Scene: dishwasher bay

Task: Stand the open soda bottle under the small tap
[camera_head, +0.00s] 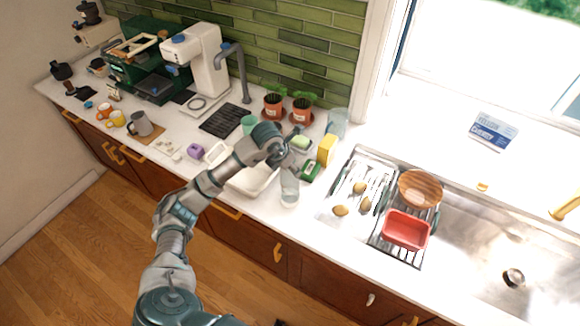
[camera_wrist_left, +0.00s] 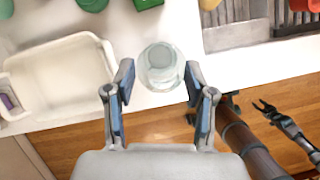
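A clear bottle (camera_head: 289,189) stands upright near the counter's front edge. From above in the left wrist view, the bottle (camera_wrist_left: 161,67) shows as a clear round shape. My left gripper (camera_head: 287,153) is above and behind it in the head view. In the wrist view the left gripper's fingers (camera_wrist_left: 159,82) are spread on either side of the bottle, with small gaps showing. The small grey tap (camera_head: 238,66) curves over the counter beside the white machine, above a black drain grate (camera_head: 222,120). My right gripper (camera_wrist_left: 267,108) hangs over the floor, its fingers apart and empty.
A white tub (camera_head: 252,181) is just left of the bottle. A green box (camera_head: 311,170), yellow sponge (camera_head: 327,149) and clear jug (camera_head: 337,122) stand behind and to the right. Potted plants (camera_head: 301,112) stand near the grate. A dish rack (camera_head: 345,208) is to the right.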

